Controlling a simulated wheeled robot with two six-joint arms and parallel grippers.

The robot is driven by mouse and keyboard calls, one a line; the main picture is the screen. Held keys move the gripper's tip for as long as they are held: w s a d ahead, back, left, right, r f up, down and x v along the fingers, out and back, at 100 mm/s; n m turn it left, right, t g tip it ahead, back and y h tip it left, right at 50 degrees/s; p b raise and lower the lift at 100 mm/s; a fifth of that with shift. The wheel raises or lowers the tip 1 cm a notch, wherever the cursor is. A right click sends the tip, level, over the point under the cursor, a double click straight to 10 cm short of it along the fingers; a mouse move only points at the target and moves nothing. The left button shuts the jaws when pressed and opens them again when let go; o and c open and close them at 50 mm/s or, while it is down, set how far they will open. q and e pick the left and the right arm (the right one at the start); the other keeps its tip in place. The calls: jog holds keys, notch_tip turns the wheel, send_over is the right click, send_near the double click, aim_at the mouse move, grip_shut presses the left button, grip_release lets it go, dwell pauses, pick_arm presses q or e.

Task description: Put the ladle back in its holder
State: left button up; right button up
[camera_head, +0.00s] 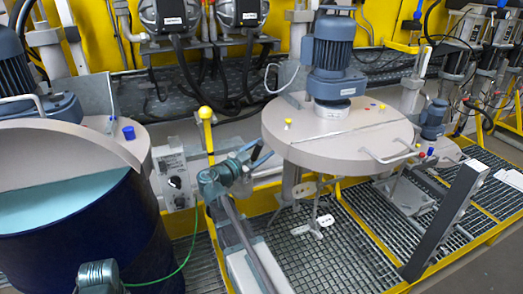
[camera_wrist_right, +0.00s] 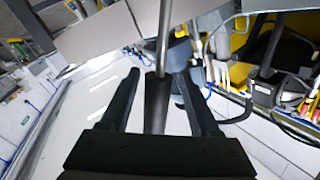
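My right gripper (camera_head: 262,155) is in the middle of the head view, on an arm rising from the bottom, left of the round beige lid. In the right wrist view my right gripper (camera_wrist_right: 158,80) has its two dark fingers apart. A dark handle with a thin silver rod, which looks like the ladle (camera_wrist_right: 158,102), lies between them. Light gaps show on both sides of the handle, and its lower end is hidden behind the palm. I cannot make out the ladle or its holder in the head view. My left gripper is not in view.
A dark blue drum (camera_head: 95,240) with a half-open beige lid stands at the left. A round beige lid (camera_head: 300,140) carrying a blue motor (camera_head: 333,55) is right of centre. A yellow-knobbed rod (camera_head: 206,113) stands between them. A dark slanted post (camera_head: 446,220) rises from the grating at right.

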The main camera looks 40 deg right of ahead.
jog(key=s+a, duration=0.2)
jog(key=a, duration=1.1)
jog(key=shift+a+f, duration=0.2)
jog(key=shift+a, duration=0.1)
jog(key=shift+s, duration=0.1)
jog(key=s+a+f+n+y, duration=0.2)
jog(key=a+f+n+y, duration=0.45)
jog(key=f, duration=0.35)
jog(key=s+a+f+n+g+y, duration=0.1)
jog(key=s+a+f+n+y, duration=0.2)
jog(key=a+n, duration=0.3)
jog(key=s+a+f+n+g+y, duration=0.1)
jog(key=s+a+f+n+y, duration=0.3)
jog(key=a, duration=0.6)
jog(key=s+a+f+n+g+y, duration=0.1)
jog(key=s+a+f+n+y, duration=0.2)
jog(key=a+n, duration=0.5)
notch_tip(320, 180, down, 2)
jog(key=shift+s+f+n, duration=0.2)
jog(key=shift+s+n, duration=0.15)
jog(key=shift+s, duration=0.2)
jog(key=shift+a+y, duration=0.1)
jog(key=shift+y, duration=0.15)
